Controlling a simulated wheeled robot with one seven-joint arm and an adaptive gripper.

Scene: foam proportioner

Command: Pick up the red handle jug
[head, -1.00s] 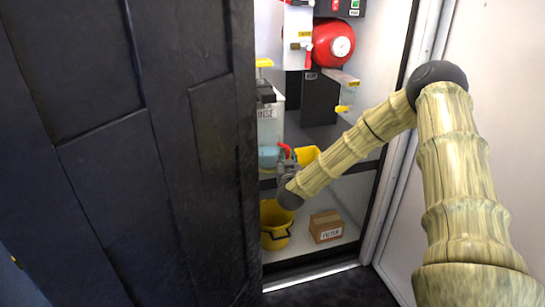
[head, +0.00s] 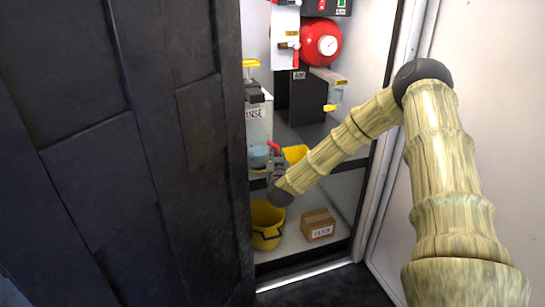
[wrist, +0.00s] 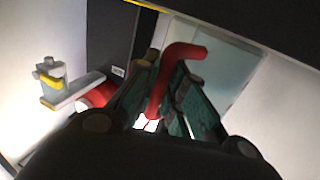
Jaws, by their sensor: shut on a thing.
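The red handle (head: 274,147) of the jug shows just above my gripper (head: 275,160) in the head view. In the wrist view the red handle (wrist: 172,72) is a bent red bar, and my gripper (wrist: 166,85) is shut on it, with a finger on either side. The jug's body is hard to make out; a pale translucent shape (wrist: 215,65) lies behind the handle in the wrist view, and I cannot tell whether it is the jug or the rinse tank.
The RINSE tank (head: 259,122) stands close behind my gripper. A yellow container (head: 295,153) is right beside it. Below are a yellow bucket (head: 267,225) and a FILTER box (head: 318,225). A red round tank (head: 321,42) hangs above. A dark door (head: 130,150) bounds the left.

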